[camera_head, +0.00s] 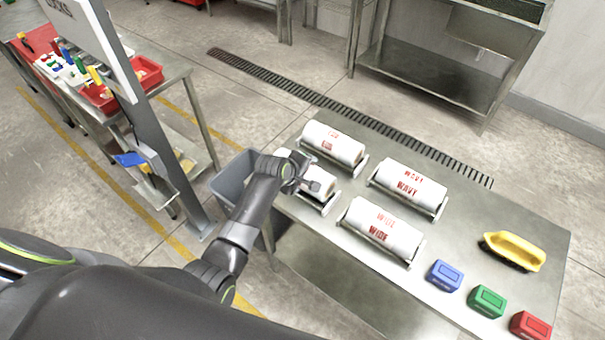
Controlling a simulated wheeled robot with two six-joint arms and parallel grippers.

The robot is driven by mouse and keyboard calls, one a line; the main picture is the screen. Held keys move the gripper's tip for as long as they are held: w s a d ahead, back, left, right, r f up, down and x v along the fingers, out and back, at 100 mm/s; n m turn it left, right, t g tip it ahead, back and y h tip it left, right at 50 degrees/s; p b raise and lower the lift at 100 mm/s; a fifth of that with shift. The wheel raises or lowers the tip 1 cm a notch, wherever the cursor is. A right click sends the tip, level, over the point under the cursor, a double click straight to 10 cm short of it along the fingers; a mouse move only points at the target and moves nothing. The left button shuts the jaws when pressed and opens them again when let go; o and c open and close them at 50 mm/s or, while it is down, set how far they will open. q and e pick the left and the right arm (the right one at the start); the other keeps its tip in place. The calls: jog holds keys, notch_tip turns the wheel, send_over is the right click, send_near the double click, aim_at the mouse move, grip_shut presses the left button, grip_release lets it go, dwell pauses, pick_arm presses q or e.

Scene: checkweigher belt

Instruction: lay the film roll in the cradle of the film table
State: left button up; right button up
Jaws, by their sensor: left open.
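The film table (460,225) is a steel table with several cradles, each with a white film roll in it. One roll (333,143) with red print lies at the back left. A roll marked WAVY (409,184) lies to its right, and a roll marked WIDE (383,229) lies nearer the front. A shorter-looking roll (321,183) lies in the front left cradle (318,203), partly hidden by my left gripper. My left gripper (309,184) is open at this roll's left end; whether it touches the roll I cannot tell. My right gripper is out of view.
Blue (445,275), green (487,300) and red (530,325) blocks stand along the front right edge. A grey bin (232,180) stands left of the table. A side table with red trays (105,95) is farther left.

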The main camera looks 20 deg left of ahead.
pick_arm(q)
jog(key=shift+s+a+f+g, duration=0.1)
jog(key=shift+s+f+g, duration=0.2)
jog(key=shift+s+f, duration=0.4)
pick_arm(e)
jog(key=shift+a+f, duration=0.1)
pick_arm(q)
jog(key=shift+a+r, duration=0.1)
jog(key=shift+r, duration=0.3)
jog(key=b+v, duration=0.1)
jog(key=v, duration=1.6)
jog(key=shift+w+r+b, duration=0.3)
jog(key=shift+b, duration=0.05)
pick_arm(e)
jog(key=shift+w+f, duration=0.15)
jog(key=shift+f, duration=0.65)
